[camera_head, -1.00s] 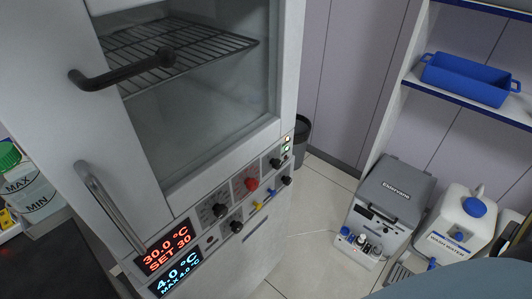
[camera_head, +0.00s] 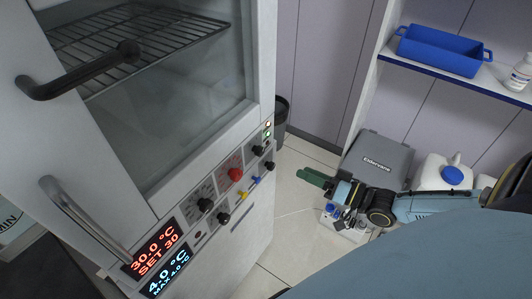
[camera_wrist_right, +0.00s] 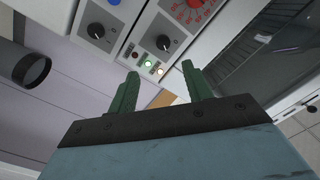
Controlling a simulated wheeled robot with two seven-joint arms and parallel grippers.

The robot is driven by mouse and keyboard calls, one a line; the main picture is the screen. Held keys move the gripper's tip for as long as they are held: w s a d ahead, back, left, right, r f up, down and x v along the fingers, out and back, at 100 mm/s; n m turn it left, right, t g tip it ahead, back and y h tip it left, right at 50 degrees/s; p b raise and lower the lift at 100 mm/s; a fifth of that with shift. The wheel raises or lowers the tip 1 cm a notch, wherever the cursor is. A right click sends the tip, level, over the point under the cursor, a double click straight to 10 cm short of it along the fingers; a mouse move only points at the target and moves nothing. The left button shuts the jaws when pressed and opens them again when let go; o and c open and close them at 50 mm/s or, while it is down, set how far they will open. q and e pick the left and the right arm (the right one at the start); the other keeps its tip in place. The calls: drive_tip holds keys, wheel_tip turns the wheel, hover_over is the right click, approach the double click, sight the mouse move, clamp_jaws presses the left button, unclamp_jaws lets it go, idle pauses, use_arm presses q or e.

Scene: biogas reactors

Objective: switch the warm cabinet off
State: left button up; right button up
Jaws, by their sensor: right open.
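The white cabinet (camera_head: 258,60) with a glass door stands at left in the head view. Its red display (camera_head: 155,250) reads 30.0 °C, SET 30; a blue display (camera_head: 167,274) below reads 4.0 °C. Its front panel carries a red knob (camera_head: 235,174), several black knobs (camera_head: 257,150) and small lit lamps (camera_head: 267,128). My right gripper (camera_head: 314,179) has green fingers and is open and empty, apart from the panel, to its right. In the right wrist view, the open fingers (camera_wrist_right: 158,82) point toward the panel, with black knobs (camera_wrist_right: 164,42) and lit lamps (camera_wrist_right: 148,63) beyond. My left gripper is not in view.
Black and metal door handles (camera_head: 85,222) stick out from the cabinet. A grey Eldervane box (camera_head: 376,157) and a white jug (camera_head: 440,172) stand at right behind my arm. A shelf holds a blue tray (camera_head: 440,48). A dark bin (camera_head: 281,117) stands behind the cabinet.

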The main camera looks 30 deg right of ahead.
sight(262, 153)
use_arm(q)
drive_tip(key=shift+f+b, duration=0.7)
use_arm(e)
drive_tip(key=x, duration=1.3)
drive_tip(key=shift+w+a+r, duration=0.15)
drive_tip(key=shift+w+r, duration=0.1)
drive_tip(key=shift+r, duration=0.1)
drive_tip(key=shift+c, duration=0.4)
drive_tip(key=c, duration=0.9)
